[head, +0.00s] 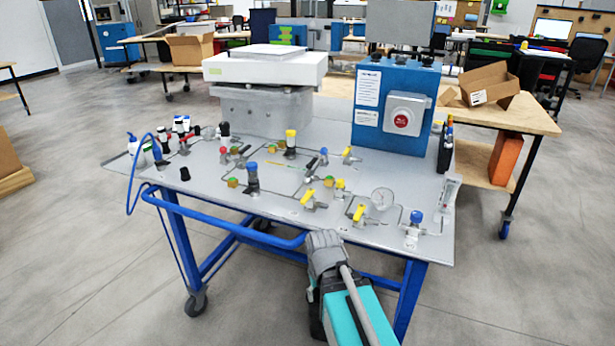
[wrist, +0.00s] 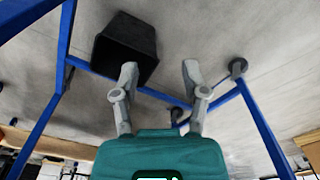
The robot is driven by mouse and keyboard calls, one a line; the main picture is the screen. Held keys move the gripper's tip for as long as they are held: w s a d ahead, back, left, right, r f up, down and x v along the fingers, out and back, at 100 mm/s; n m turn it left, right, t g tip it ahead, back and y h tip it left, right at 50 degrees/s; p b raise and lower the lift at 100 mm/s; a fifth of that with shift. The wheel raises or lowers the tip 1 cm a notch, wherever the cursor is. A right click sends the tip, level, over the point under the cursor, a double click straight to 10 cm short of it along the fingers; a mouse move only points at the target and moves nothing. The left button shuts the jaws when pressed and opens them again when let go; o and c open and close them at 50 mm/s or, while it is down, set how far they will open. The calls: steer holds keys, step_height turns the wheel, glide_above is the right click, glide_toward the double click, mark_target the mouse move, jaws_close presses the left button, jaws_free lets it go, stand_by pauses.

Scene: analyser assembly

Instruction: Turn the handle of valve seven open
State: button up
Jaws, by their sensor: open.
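A grey panel table (head: 235,207) carries pipework and several small valves. Yellow handles show on a valve near the middle (head: 308,197), one at the front right (head: 359,212) and one farther back (head: 349,154). Other valves have blue, red or black handles. I cannot read any numbers, so I cannot tell which is valve seven. In the wrist view my gripper (wrist: 160,72) is open and empty, its two grey fingers apart over a view of the floor and table frame. No valve shows in the wrist view. My arm stands at the table's front edge in the head view.
A blue box with a red button (head: 403,121) and a grey block under a white slab (head: 262,110) stand at the table's back. A round gauge (head: 382,198) sits at the right. A black bin (wrist: 125,45) and blue table legs show in the wrist view.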

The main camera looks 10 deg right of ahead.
steer(key=w+r+p, duration=0.3)
steer(key=r+p, duration=2.6)
steer(key=r, duration=0.1)
step_height(320, 180, up, 6)
steer(key=r+m+p, duration=0.1)
steer(key=m+p, duration=0.5)
steer(key=m, duration=0.1)
glide_above(305, 198)
steer(key=shift+f, duration=0.25)
steer(key=shift+f, duration=0.1)
step_height(305, 198, down, 14)
steer(key=b, duration=1.4)
steer(key=shift+r, duration=0.2)
